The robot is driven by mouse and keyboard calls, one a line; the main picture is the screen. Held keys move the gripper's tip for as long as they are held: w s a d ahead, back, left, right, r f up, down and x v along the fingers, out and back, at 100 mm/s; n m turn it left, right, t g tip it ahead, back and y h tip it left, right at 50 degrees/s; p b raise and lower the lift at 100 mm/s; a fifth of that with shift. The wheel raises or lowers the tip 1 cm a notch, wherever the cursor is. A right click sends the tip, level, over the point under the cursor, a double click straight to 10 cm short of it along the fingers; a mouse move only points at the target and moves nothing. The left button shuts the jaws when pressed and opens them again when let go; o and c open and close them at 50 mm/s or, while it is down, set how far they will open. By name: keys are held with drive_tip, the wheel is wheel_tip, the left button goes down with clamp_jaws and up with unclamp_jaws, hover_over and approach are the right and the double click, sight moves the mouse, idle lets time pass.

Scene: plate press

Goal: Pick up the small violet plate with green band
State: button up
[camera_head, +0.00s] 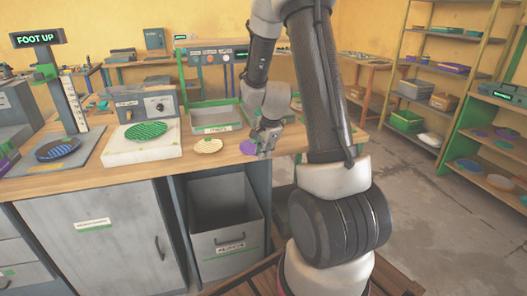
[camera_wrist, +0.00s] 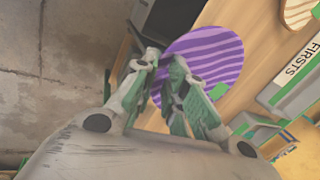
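The violet plate (camera_wrist: 212,52) with pale wavy stripes lies flat at the front edge of the wooden bench, part of it over the edge. A small green patch shows at its lower rim in the wrist view. In the head view the plate (camera_head: 247,147) is partly hidden by my gripper (camera_head: 266,150). In the wrist view my gripper (camera_wrist: 165,62) is at the plate's overhanging rim, its fingers part-way closed with a narrow gap between the tips. Violet shows in that gap. The right finger covers some of the plate; contact is not clear.
A cream striped plate (camera_head: 208,146) lies to the left. A tray (camera_head: 216,129), labelled FIRSTS in the wrist view, stands behind. A green plate (camera_head: 146,131) sits on a white block (camera_head: 117,154), and a dark blue plate (camera_head: 58,149) is further left. A grey bin (camera_head: 226,215) is below.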

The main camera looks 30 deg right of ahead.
drive_tip(key=o, duration=0.5)
drive_tip(key=shift+c, duration=0.2)
drive_tip(key=v, duration=1.2)
